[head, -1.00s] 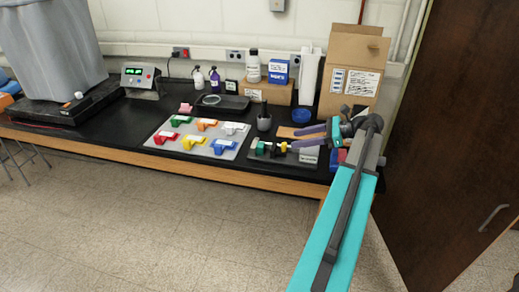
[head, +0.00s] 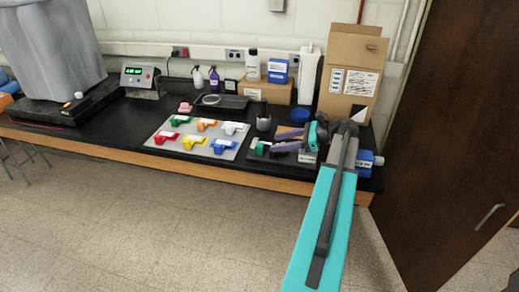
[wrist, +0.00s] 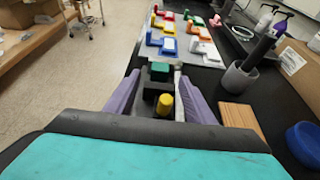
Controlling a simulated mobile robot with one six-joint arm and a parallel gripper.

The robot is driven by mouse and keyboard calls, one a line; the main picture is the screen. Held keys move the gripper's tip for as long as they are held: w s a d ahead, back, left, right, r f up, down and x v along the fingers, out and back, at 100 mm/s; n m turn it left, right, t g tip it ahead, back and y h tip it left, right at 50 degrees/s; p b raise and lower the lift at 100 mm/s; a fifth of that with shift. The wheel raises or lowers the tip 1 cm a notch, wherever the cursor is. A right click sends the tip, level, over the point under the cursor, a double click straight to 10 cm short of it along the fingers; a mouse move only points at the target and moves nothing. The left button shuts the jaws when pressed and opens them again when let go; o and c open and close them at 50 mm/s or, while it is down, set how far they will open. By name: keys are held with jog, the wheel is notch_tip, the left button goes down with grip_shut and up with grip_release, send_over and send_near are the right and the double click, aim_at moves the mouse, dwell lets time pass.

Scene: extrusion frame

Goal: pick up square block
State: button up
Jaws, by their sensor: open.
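A green block with a square top (wrist: 160,71) stands on a black piece (wrist: 152,91) in the wrist view. A short yellow cylinder (wrist: 165,106) stands nearer to me. My gripper (wrist: 157,78) is open, with one purple finger on each side of this row; I see no contact with the green block. In the head view the green block (head: 262,146) is at the left of my gripper (head: 273,142). The near finger hides the yellow cylinder there.
A grey board (head: 227,154) with several coloured blocks lies left of the gripper. A grey cup (head: 263,123) with a dark rod, a wooden piece (wrist: 240,118) and a blue round object (wrist: 303,142) stand close to the gripper's right in the wrist view. A cardboard box (head: 352,68) stands behind.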

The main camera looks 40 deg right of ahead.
aim_at(262, 145)
jog(key=shift+p+x, duration=1.05)
jog(key=shift+x, duration=1.55)
jog(key=shift+d, duration=0.1)
jog(key=c, duration=1.2)
jog(key=shift+r, duration=0.2)
notch_tip(262, 145, up, 28)
jog(key=b, duration=0.5)
jog(key=shift+f, duration=0.15)
